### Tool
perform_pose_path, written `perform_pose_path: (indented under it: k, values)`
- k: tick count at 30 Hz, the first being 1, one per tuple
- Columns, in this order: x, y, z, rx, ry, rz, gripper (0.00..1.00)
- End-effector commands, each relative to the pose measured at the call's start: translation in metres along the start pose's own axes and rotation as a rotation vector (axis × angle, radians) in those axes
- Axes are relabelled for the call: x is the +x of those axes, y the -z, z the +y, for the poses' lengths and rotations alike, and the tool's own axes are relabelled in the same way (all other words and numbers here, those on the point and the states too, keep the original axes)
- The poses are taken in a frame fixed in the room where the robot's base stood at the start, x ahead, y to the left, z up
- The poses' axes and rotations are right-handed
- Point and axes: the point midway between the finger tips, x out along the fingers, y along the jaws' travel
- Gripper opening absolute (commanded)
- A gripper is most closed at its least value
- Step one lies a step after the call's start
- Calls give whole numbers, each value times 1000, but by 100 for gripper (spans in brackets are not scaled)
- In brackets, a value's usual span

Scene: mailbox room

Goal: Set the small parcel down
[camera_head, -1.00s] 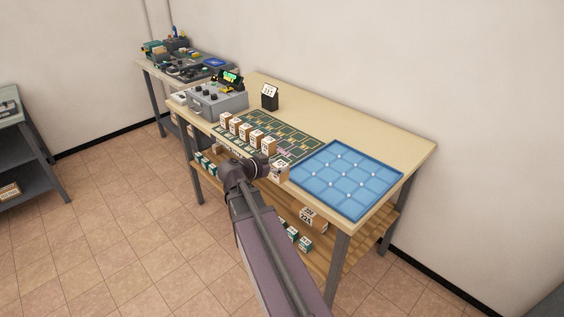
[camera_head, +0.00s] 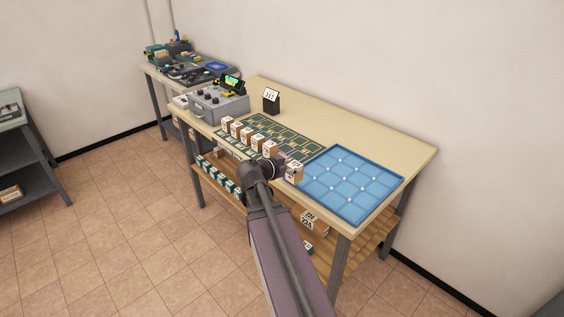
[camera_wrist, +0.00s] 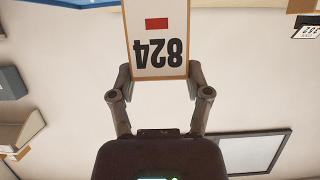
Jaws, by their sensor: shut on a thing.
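My gripper (camera_head: 280,169) is shut on the small parcel, a brown box (camera_head: 294,171) with a white label, near the table's front edge beside the blue tray. In the wrist view the parcel (camera_wrist: 157,50) sits between both fingers (camera_wrist: 158,88), its label reading 824 upside down with a red mark. Whether the parcel touches the table is hard to tell in the head view. The blue gridded tray (camera_head: 347,184) lies on the right end of the table. A dark green gridded mat (camera_head: 285,137) lies left of it.
Several small labelled boxes (camera_head: 241,132) stand in a row along the mat's front. A grey control box (camera_head: 218,106) and a black stand with a number card (camera_head: 271,102) are farther back. The rear right tabletop (camera_head: 375,140) is clear. More boxes sit on the lower shelf.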

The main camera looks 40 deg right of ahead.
Motion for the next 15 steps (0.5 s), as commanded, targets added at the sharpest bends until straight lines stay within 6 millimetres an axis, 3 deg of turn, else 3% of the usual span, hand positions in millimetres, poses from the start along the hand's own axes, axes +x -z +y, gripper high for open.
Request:
perform_pose_path:
  k: [5,15]
  values:
    - [10,2,-18,0,-1,0,11]
    - [42,8,-73,0,-2,0,11]
